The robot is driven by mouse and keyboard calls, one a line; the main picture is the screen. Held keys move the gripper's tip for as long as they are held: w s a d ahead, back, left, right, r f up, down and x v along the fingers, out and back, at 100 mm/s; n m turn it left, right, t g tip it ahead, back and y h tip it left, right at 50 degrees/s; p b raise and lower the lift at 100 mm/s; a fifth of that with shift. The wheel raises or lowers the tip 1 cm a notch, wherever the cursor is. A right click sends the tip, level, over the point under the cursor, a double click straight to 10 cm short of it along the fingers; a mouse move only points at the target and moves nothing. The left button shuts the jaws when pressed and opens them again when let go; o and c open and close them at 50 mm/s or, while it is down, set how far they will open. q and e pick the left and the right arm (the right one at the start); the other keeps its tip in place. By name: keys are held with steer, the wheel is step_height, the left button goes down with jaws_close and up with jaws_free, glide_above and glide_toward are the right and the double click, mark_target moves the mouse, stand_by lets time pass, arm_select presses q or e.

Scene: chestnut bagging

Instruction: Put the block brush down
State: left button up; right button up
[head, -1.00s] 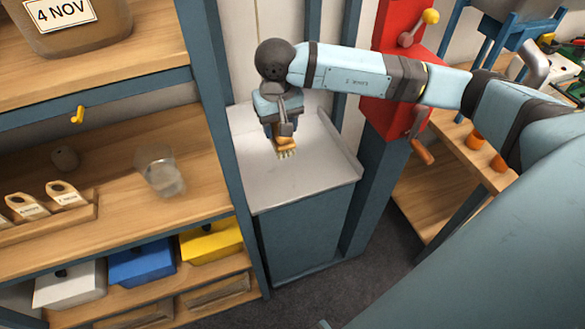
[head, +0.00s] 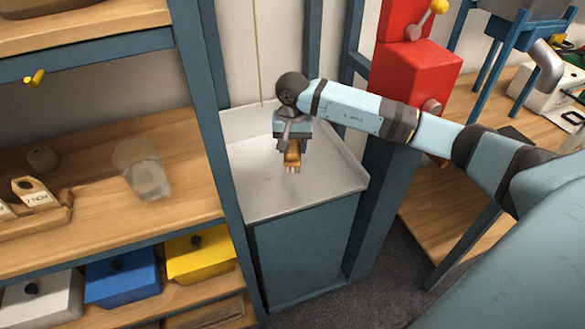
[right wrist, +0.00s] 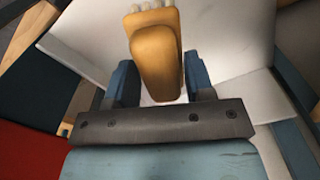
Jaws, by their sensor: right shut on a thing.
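The block brush (head: 292,157) has an orange-tan wooden block and pale bristles. My right gripper (head: 291,146) is shut on it and holds it over the white-topped cabinet (head: 265,203), bristles pointing down in the head view. I cannot tell whether the bristles touch the top. In the right wrist view the brush (right wrist: 155,55) sits between the two blue fingers (right wrist: 160,82), with the bristle tips at the upper edge and the white surface behind. My left gripper is not in view.
The white top has a raised rim and is otherwise clear. A shelf (head: 110,200) at the left holds a clear cup (head: 147,170), wooden tags and coloured bins (head: 200,252). A red machine (head: 415,75) and a wooden bench (head: 445,205) stand at the right.

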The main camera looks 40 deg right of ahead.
mark_target(292, 144)
step_height(292, 144, down, 8)
steer(key=shift+f, duration=0.2)
stand_by(0.3)
steer(key=shift+f, duration=0.2)
steer(key=o, duration=0.9)
steer(key=shift+c, duration=0.2)
steer(key=shift+r, duration=0.1)
steer(key=shift+r, duration=0.25)
step_height(292, 144, up, 12)
steer(key=shift+f, duration=0.1)
